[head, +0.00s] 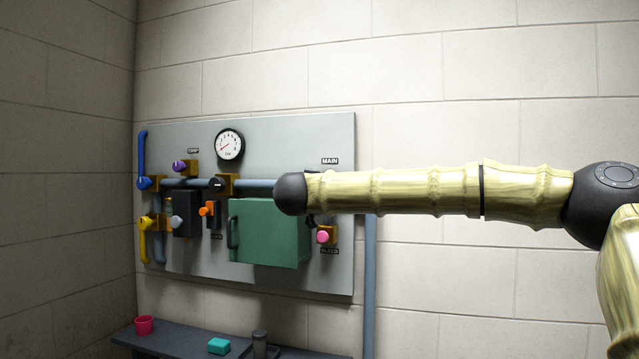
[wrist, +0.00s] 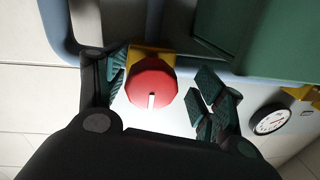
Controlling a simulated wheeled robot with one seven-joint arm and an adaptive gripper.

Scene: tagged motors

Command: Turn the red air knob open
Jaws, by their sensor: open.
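The red knob (wrist: 152,84) shows in the wrist view as a faceted disc on a yellow mount, with a white mark near its lower edge. My gripper (wrist: 165,90) is open, with its dark green ridged pads on the left and right of the knob. The knob lies between the pads, nearer the left one; I cannot tell whether either pad touches it. In the head view my arm covers the area below the MAIN label (head: 330,161), and the red knob and the gripper are hidden there.
A green box (head: 268,230) stands out from the grey panel (head: 300,134), close to the knob; it also shows in the wrist view (wrist: 266,38). A pink knob (head: 323,237) sits below my arm. A gauge (head: 229,145), pipes and several other coloured knobs are further left. A shelf (head: 180,340) runs below.

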